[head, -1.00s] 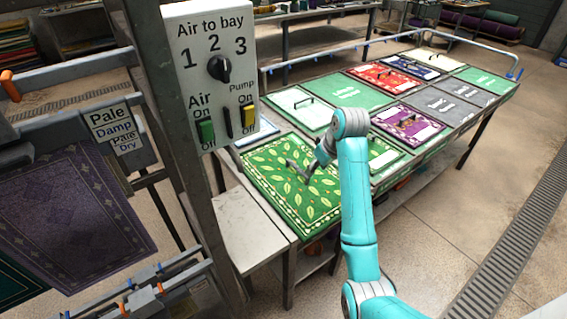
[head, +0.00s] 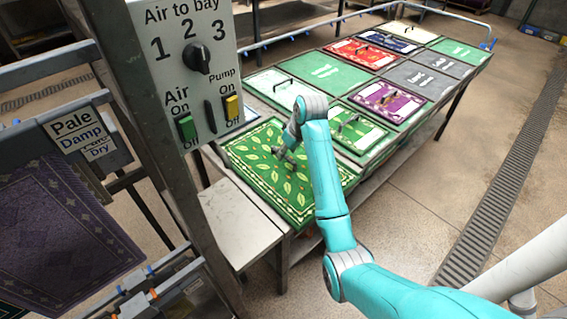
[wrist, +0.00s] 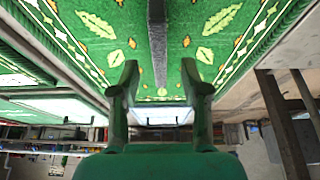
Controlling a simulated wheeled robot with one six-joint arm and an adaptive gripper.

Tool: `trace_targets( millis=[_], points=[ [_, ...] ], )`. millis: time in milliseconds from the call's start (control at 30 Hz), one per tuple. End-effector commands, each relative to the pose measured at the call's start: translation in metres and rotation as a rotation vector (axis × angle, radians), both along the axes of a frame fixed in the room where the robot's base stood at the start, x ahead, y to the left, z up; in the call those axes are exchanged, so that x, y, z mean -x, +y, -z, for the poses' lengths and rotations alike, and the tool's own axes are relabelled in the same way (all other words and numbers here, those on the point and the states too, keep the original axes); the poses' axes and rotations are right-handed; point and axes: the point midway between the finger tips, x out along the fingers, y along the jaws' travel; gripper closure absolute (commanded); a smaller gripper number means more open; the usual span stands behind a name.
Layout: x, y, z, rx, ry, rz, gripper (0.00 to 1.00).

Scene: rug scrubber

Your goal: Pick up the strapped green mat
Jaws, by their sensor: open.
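The large green mat (head: 272,180) with pale leaves and a light border lies flat at the near end of the table. A dark strap (wrist: 157,50) runs over it in the wrist view. My gripper (head: 281,154) is over this mat in the head view. In the wrist view its fingers (wrist: 159,72) are apart, with the strap's end between them and nothing gripped. I cannot tell whether the fingers touch the strap. A smaller green mat (head: 362,127) with a dark handle and pale patch lies farther right on the table.
A purple mat (head: 392,97) and a red mat (head: 362,51) lie farther along the table. A switch panel (head: 190,62) on a post stands close at left, beside a hanging purple rug (head: 60,225). Open floor (head: 440,185) lies right of the table.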

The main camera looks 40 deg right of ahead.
Motion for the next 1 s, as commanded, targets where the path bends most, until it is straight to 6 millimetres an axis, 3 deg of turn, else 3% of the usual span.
trace_targets(
  millis=[300, 1000],
  points=[
    [-0.017, 0.0, 0.032, -0.001, 0.001, 0.0, 0.54],
    [-0.017, 0.0, 0.037, 0.0, 0.0, 0.0, 0.54]
  ],
)
